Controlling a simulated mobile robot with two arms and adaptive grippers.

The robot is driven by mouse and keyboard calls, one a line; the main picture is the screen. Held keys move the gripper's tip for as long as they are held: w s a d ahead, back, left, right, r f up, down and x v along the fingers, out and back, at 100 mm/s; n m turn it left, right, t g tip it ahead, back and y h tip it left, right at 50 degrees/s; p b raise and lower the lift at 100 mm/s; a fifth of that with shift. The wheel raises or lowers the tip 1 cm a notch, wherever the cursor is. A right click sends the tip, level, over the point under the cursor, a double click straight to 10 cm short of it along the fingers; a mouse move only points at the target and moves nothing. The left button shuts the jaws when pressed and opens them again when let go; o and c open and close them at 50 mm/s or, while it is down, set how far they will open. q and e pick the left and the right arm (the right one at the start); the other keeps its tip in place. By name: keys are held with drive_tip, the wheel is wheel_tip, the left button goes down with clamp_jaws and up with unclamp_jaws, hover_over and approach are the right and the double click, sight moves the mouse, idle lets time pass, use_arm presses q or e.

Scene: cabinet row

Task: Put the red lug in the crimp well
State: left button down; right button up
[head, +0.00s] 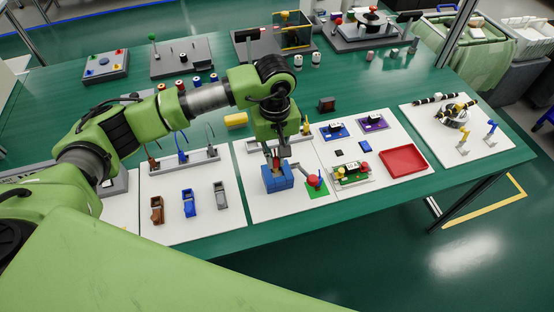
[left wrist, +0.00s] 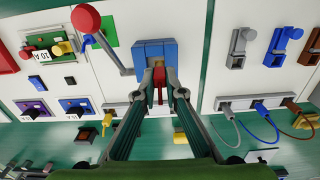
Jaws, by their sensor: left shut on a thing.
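My left gripper (head: 275,160) is shut on the red lug and points down at the blue crimp block (head: 277,184). In the left wrist view the gripper (left wrist: 158,82) has the small red lug (left wrist: 159,97) between its fingers, at the edge of the blue block (left wrist: 154,47). The fingers cover most of the lug and the well's opening, so I cannot tell how deep the lug sits. A lever with a red ball (head: 313,180) stands right of the block; the ball also shows in the left wrist view (left wrist: 86,18). My right gripper is not in view.
Several clamp-like pieces, such as the blue one (head: 189,203), stand on the white panel to the left. A red tray (head: 403,161) and a green circuit board (head: 352,175) lie to the right. The table's front edge is close to the block.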

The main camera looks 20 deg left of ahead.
use_arm(q)
drive_tip(key=shift+w+f, duration=0.7)
drive_tip(key=shift+f, duration=0.15)
wheel_tip(320, 180, down, 2)
drive_tip(key=shift+f+p, duration=0.1)
drive_tip(key=shift+p, duration=0.85)
drive_tip(key=shift+f, duration=0.45)
drive_tip(key=shift+f, duration=0.1)
drive_tip(key=c, duration=2.1)
unclamp_jaws()
